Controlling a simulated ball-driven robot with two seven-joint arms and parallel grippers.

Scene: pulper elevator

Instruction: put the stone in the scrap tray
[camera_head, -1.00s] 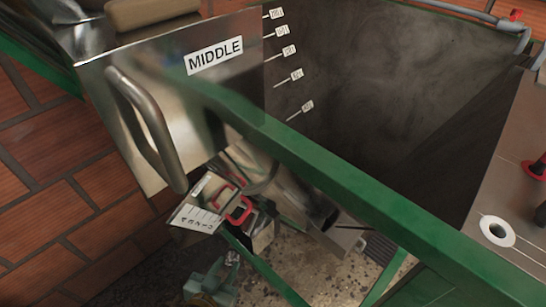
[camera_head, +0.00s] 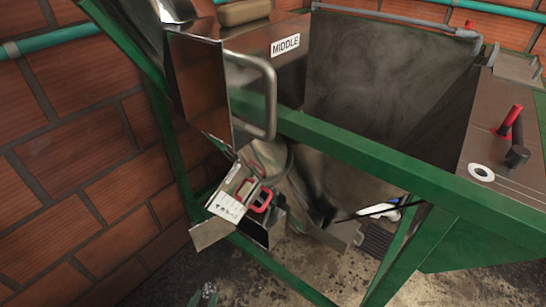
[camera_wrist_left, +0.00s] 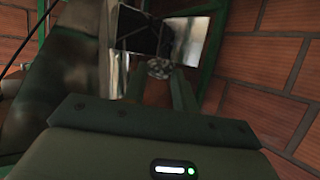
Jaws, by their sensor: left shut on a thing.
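The stone (camera_wrist_left: 158,67) is a small grey speckled lump in the left wrist view. It sits between the fingertips of my left gripper (camera_wrist_left: 159,72), which is shut on it. In the head view only the tip of my left gripper (camera_head: 208,293) shows at the bottom edge, over the dark floor, below and apart from the metal chute parts. The stone is too small to make out clearly there. I cannot tell for certain which part is the scrap tray. My right gripper is not in view.
A steel box with a handle (camera_head: 262,97) and a MIDDLE label (camera_head: 285,45) stands above a red-handled latch (camera_head: 261,200) and a white scale plate (camera_head: 229,206). A green frame beam (camera_head: 350,150) crosses the view. A brick wall (camera_head: 80,160) is at left.

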